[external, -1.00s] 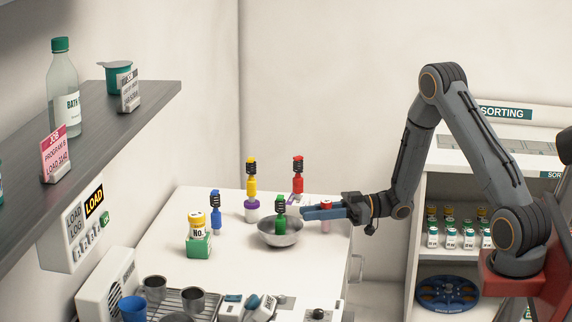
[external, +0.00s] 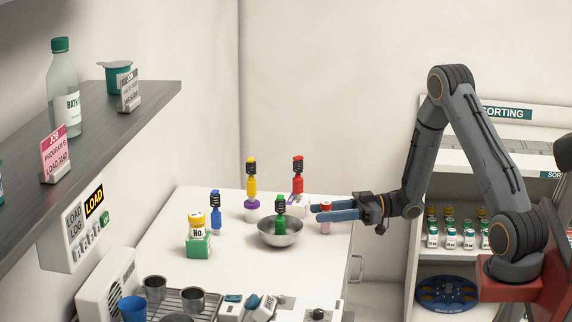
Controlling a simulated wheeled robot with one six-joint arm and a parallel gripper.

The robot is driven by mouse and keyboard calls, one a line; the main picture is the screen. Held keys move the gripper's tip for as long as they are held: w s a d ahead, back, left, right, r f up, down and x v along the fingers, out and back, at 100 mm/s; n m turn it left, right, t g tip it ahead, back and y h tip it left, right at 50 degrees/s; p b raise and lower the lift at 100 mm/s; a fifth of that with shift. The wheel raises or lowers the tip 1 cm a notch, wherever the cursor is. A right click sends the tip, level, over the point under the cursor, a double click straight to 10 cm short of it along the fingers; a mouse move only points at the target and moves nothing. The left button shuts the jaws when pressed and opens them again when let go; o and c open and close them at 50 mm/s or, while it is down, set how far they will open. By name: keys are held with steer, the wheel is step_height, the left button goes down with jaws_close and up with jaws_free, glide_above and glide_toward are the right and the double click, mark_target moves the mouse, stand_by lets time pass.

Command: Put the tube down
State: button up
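A green tube (external: 281,226) with a black ribbed upper part stands upright in a shallow metal bowl (external: 268,238) on the white table. My gripper (external: 316,212) is to the right of the green tube and apart from it. Its two blue fingers are spread, with nothing seen between them. A blue tube (external: 216,223) stands to the left of the bowl. A yellow tube (external: 251,184) stands upright on a purple-and-white holder (external: 252,209) behind the bowl. A red tube (external: 298,185) stands on a white block (external: 296,202) at the back right.
A red-capped vial (external: 326,225) is just below my fingers. A yellow-capped bottle (external: 197,226) stands on a green block (external: 199,246) at the left. Metal cups (external: 193,301) and a rack are at the front. The table (external: 250,268) is clear in front of the bowl.

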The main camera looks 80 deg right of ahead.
steer(key=v, duration=0.3)
steer(key=shift+s+d+f+b, duration=0.1)
steer(key=shift+s+d+b, duration=0.15)
steer(key=shift+s+b, duration=0.1)
steer(key=shift+o, duration=1)
steer(key=shift+s+d, duration=0.1)
steer(key=shift+s, duration=0.2)
steer(key=shift+w+a+r+b, duration=0.1)
steer(key=shift+a+r+b, duration=0.05)
steer(key=shift+r+b, duration=0.3)
steer(key=shift+w+a+r+b, duration=0.1)
steer(key=shift+r+b, duration=0.35)
steer(key=shift+r, duration=0.05)
steer(key=shift+w+a+r, duration=0.15)
steer(key=shift+w, duration=0.05)
steer(key=shift+x, duration=0.9)
steer(key=shift+p+x, duration=0.9)
steer(key=shift+x, duration=1.8)
jaws_close()
